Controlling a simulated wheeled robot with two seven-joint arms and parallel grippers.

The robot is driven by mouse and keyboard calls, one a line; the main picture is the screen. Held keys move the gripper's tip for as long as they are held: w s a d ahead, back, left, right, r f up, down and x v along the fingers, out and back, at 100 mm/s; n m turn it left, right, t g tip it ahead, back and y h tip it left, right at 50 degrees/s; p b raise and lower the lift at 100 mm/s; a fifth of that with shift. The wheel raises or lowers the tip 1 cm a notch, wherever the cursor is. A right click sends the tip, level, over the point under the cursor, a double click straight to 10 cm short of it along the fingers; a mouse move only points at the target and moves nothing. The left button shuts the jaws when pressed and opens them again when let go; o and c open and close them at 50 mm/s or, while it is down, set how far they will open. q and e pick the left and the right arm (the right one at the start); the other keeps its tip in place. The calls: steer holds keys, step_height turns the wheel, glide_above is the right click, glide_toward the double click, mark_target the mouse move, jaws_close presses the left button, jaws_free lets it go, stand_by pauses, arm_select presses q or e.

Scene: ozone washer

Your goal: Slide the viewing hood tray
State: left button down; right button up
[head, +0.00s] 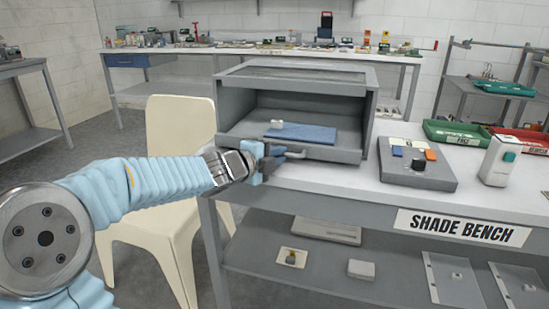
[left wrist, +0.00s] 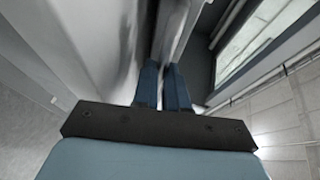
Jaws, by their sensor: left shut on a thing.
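The viewing hood (head: 298,97) is a grey open-fronted box on the bench. Its tray (head: 235,137) lies at the bottom of the opening, with a blue mat (head: 318,133) and a small pale object (head: 277,124) inside. A curved handle (head: 297,154) shows on the tray's front. My left gripper (head: 277,160) reaches in from the left and is shut on the handle. In the left wrist view its two blue fingers (left wrist: 163,85) are close together, with a blurred grey part between and beyond them. My right gripper is in neither view.
A grey control box (head: 418,170) with a black knob and a white device (head: 499,160) stand right of the hood. A green bin (head: 455,134) is behind them. A cream chair (head: 180,135) stands left of the bench. The lower shelf (head: 395,275) holds several small items.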

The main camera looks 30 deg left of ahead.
arm_select(q)
steer(key=c, duration=1.2)
jaws_free()
steer(key=shift+o, duration=0.2)
steer(key=shift+s, duration=0.15)
steer(key=p+v, duration=0.3)
steer(key=v, duration=1)
steer(key=shift+s, duration=0.25)
steer(key=shift+a, duration=0.15)
